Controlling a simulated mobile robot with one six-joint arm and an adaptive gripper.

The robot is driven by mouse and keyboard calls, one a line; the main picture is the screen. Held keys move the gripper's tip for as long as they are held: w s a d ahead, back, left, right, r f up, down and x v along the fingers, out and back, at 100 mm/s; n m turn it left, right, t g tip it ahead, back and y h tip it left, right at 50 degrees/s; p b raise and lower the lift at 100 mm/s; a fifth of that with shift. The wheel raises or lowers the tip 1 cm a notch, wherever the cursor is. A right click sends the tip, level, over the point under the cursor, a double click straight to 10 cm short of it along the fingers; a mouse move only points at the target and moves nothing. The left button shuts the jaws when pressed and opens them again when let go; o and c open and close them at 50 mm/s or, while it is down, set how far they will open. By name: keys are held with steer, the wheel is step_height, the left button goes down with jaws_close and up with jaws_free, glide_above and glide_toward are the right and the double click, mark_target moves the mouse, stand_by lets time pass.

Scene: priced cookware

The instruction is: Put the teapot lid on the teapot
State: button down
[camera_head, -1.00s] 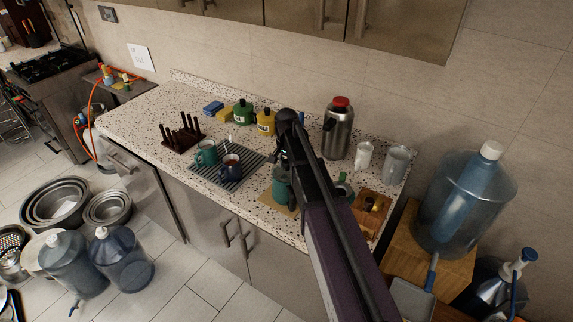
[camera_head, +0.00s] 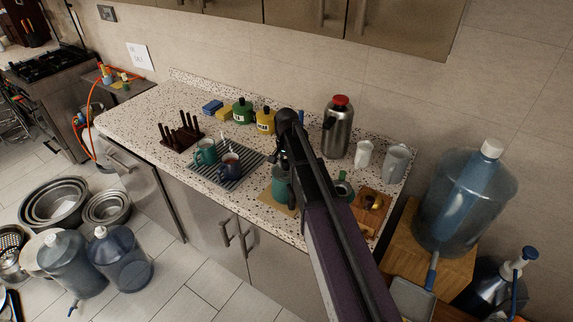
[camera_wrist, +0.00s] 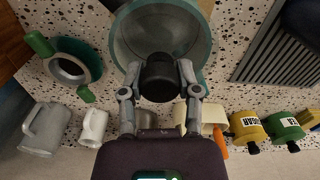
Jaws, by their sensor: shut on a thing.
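My gripper (camera_wrist: 160,84) is shut on a black, round, knob-like piece, which I take to be the teapot lid's knob (camera_wrist: 160,76). Beyond it is a wide grey-green round shape with a teal rim (camera_wrist: 207,45); I cannot tell how much is lid and how much is vessel. In the head view a teal vessel (camera_head: 281,188) stands on a tan mat, right under my gripper (camera_head: 281,160). A smaller green ring-topped vessel with two green projections (camera_wrist: 98,58) stands beside it. I cannot tell which vessel is the teapot, nor whether the lid touches anything.
A striped drying mat (camera_head: 228,182) holds two mugs. A steel flask (camera_head: 338,130), two pale jugs (camera_head: 395,165), yellow (camera_head: 265,121) and green (camera_head: 242,112) tins stand toward the wall. A wooden board (camera_head: 372,222) lies right. The counter's left part has free room.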

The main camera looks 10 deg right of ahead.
mark_target(286, 161)
steer(key=shift+f+b, duration=0.4)
stand_by(0.6)
steer(key=shift+c, duration=1.2)
jaws_free()
steer(key=shift+o, duration=1.2)
steer(key=shift+r, duration=0.15)
steer(key=shift+r+p, duration=4.4)
steer(key=shift+p, duration=0.15)
steer(key=shift+f, duration=0.25)
